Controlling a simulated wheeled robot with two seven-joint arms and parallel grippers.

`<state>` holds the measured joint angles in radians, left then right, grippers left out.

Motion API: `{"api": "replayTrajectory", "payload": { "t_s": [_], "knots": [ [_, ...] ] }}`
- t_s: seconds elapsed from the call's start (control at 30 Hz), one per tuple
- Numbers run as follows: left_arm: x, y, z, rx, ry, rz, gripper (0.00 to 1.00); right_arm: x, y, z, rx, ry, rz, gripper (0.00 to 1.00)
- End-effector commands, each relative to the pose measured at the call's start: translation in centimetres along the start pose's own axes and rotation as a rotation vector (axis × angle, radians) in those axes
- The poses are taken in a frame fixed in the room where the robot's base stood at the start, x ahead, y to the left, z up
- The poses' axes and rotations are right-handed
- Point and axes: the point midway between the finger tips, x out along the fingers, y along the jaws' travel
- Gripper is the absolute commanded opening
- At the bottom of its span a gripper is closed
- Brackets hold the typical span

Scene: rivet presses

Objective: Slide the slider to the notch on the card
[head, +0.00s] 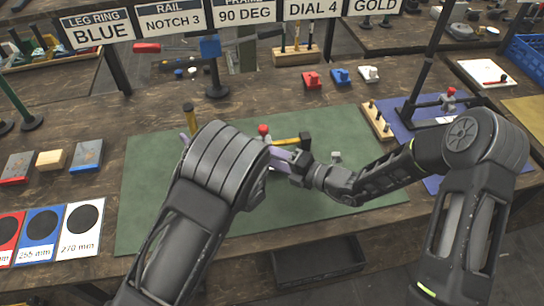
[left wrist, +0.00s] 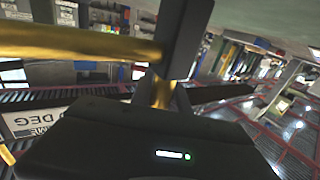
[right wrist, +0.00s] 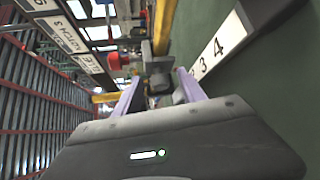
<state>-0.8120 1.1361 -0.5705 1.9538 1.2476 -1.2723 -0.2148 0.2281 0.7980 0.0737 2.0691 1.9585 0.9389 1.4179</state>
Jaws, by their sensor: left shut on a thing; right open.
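The slider, a small grey block (right wrist: 158,85), sits on a yellow rail (right wrist: 165,25) in the right wrist view. My right gripper (right wrist: 158,92) is open, its two lavender fingers on either side of the grey block. In the head view the right gripper (head: 283,160) reaches in from the right. A white number card (right wrist: 222,50) with 2, 3 and 4 lies beside the rail. My left gripper (left wrist: 163,95) is shut on the yellow bar (left wrist: 80,45); the grip is partly hidden. The sign (head: 173,17) reads RAIL NOTCH 3.
A red knob (head: 263,130) stands behind the rail. A green mat (head: 150,180) lies under the work. A wooden peg block (head: 378,120) and a blue mat (head: 400,108) are at right. Red, blue and white blocks (head: 341,76) stand at the back. The left mat is clear.

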Motion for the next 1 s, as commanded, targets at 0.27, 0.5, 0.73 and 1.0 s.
{"api": "replayTrajectory", "payload": {
  "t_s": [0.27,0.5,0.73,1.0],
  "knots": [
    [0.02,0.00,-0.03,-0.001,0.001,0.000,0.00,-0.03,0.02,-0.01,0.000,0.000,0.000,0.37],
    [0.02,0.00,-0.03,-0.001,0.000,0.000,0.00,-0.04,0.02,-0.01,0.000,0.001,0.001,0.17],
    [0.01,0.00,-0.03,-0.001,0.000,0.000,0.00,-0.05,0.00,-0.01,0.000,0.001,0.000,0.00],
    [0.01,-0.01,-0.02,-0.001,0.000,0.000,0.00,-0.05,-0.02,-0.02,0.000,0.001,0.000,0.00]
  ]
}}
